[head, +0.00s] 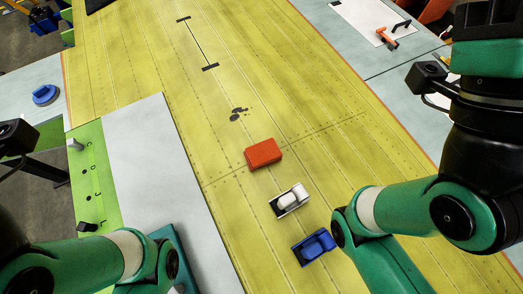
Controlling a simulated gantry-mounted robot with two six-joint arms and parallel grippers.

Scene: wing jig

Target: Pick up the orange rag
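The orange rag (264,153) looks like a folded, flat block. It lies on the yellow-green wing panel (225,140), near the middle of the head view, just above a white item on a dark base. Nothing covers it and no gripper touches it. My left arm comes in at the lower left and my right arm at the lower right. Neither arm's fingertips show in the head view.
The white item (290,199) and a blue item (317,244), each on a dark base, lie below the rag. A blue round object (45,94) sits at the left. An orange-handled tool (385,37) lies at the upper right.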

